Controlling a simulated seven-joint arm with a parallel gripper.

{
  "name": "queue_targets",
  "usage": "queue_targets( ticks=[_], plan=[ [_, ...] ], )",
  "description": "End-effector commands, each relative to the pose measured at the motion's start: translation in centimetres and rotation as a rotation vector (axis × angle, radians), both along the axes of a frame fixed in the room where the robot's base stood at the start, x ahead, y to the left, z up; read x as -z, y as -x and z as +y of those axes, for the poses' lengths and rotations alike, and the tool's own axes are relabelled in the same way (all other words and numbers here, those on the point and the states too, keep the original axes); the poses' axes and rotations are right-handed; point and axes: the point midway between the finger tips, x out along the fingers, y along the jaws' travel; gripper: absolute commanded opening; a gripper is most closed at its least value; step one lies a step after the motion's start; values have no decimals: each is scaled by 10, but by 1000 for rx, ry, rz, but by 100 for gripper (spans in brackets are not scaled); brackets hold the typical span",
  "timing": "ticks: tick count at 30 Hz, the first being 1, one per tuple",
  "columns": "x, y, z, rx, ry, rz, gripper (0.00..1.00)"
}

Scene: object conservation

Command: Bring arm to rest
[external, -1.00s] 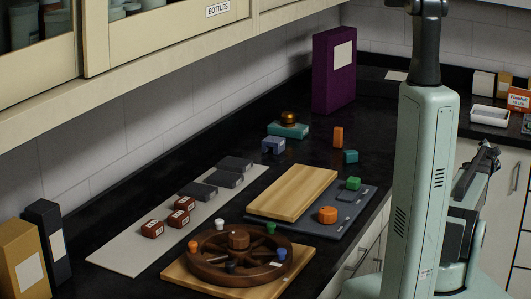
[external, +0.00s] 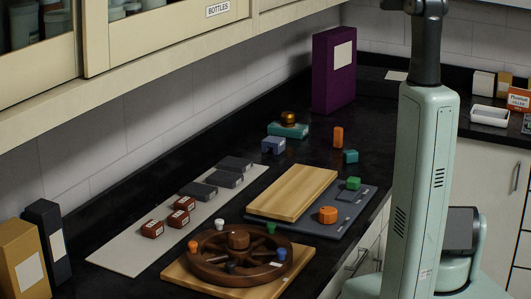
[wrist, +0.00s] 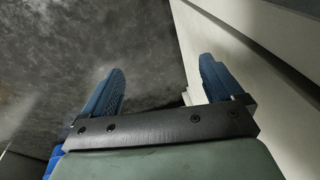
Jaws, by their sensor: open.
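My gripper (wrist: 158,82) shows in the wrist view with its two blue fingers wide apart and nothing between them. It points at a blurred grey floor, with a pale cabinet face (wrist: 240,70) close on the right. In the external view my pale green arm column stands at the right, and the gripper itself is hidden or out of frame there. A dark part of my arm shows low behind the column.
The black counter holds a wooden wheel (external: 205,262) on a board, a wooden block (external: 292,193) on a grey tray (external: 352,209), an orange knob (external: 328,215), a pale mat (external: 122,249) with dark and red-brown blocks, and a purple box (external: 334,70). Cabinet doors (external: 488,180) stand right of my column.

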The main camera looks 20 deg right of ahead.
Motion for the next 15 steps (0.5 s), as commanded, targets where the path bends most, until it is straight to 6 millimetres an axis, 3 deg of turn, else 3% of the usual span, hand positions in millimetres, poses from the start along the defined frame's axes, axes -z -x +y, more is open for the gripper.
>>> queue_targets(
  ticks=[1,6,12,15],
  plan=[
    [12,21,25,-52,-24,60,94],
    [41,86,92,-236,-91,253,94],
    [61,167,153,-490,-144,453,94],
    [67,204,174,-621,-162,537,94]
  ],
)
